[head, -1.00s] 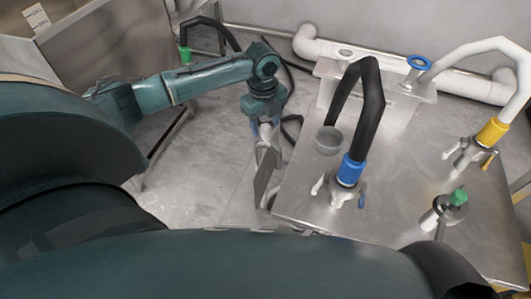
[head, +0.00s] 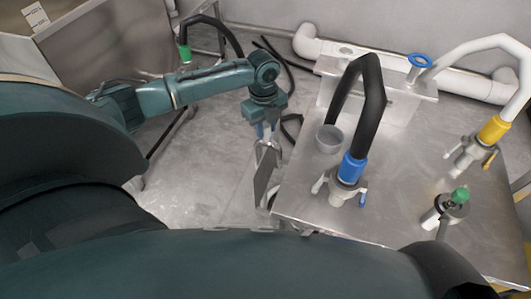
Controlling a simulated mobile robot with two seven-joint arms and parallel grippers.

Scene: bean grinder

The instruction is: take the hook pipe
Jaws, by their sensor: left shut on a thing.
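My left gripper (head: 267,146) is beside the left edge of the metal table, pointing down. It is shut on a thin grey flat piece (head: 264,176) that hangs below it; its full shape is hard to make out. A black bent pipe with a green end (head: 207,19) is at the upper left, apart from the gripper. Another black bent pipe (head: 371,100) with a blue collar stands upright on the table. I cannot tell which one is the hook pipe. My right gripper is not in view.
The metal table (head: 400,215) also bears a grey cup (head: 329,139), a white pipe with a yellow collar (head: 493,130) and a green-capped fitting (head: 459,196). A white wall pipe (head: 480,87) runs behind. Floor left of the table is mostly clear.

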